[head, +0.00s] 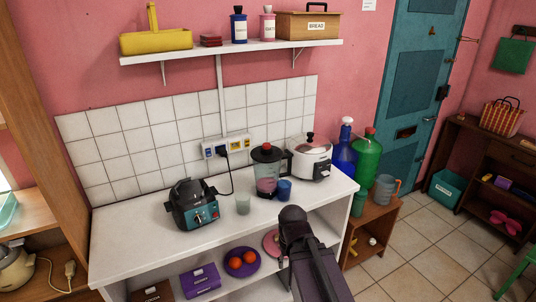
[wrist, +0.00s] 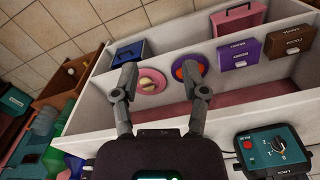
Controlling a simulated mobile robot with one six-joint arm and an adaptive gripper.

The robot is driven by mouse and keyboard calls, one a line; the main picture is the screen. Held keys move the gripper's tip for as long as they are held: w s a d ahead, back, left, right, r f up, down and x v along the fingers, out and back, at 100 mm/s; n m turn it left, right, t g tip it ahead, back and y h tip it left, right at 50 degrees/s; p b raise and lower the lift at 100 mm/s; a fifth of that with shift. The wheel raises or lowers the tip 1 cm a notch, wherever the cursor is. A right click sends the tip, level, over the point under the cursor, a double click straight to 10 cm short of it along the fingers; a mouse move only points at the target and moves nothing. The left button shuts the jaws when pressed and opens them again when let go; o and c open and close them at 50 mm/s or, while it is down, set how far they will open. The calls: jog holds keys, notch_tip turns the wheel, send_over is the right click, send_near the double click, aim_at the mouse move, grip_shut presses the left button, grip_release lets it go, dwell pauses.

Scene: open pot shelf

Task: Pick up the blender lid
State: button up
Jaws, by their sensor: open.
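The blender lid (head: 267,152) is dark and sits on top of the blender's clear jug (head: 267,181), upright on the white counter in the head view. The jug has some pink in it. I cannot make out the lid in the wrist view. My gripper (wrist: 164,84) is open in the wrist view, its two fingers apart with nothing held between them. In the head view my arm's dark end is in front of the counter, below and to the right of the blender, apart from the lid; its fingers cannot be made out there.
A blue cup (head: 285,190) and a pale cup (head: 243,205) stand close to the blender. A white cooker (head: 310,160) is right of it, a teal appliance (head: 195,207) left. A shelf (head: 232,52) hangs above. Plates and boxes, including a purple plate (wrist: 202,63), sit below the counter.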

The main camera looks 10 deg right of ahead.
jog(key=shift+o, duration=0.4)
jog(key=shift+d, duration=0.15)
jog(key=o, duration=0.4)
jog(key=shift+o, duration=0.6)
jog(key=shift+w+r, duration=0.15)
jog(key=shift+w, duration=0.2)
jog(key=n+t+y+p, duration=0.45)
jog(key=t+p, duration=0.45)
jog(key=t, duration=0.4)
send_near(267, 145)
jog(key=shift+s+d+r+m, duration=0.25)
jog(key=shift+s+d+r, duration=0.05)
jog(key=shift+d+r, duration=0.05)
jog(key=shift+b+x, duration=1.55)
jog(key=shift+x, duration=2.8)
jog(key=shift+s+a+f, duration=0.1)
jog(key=shift+s+f, duration=0.05)
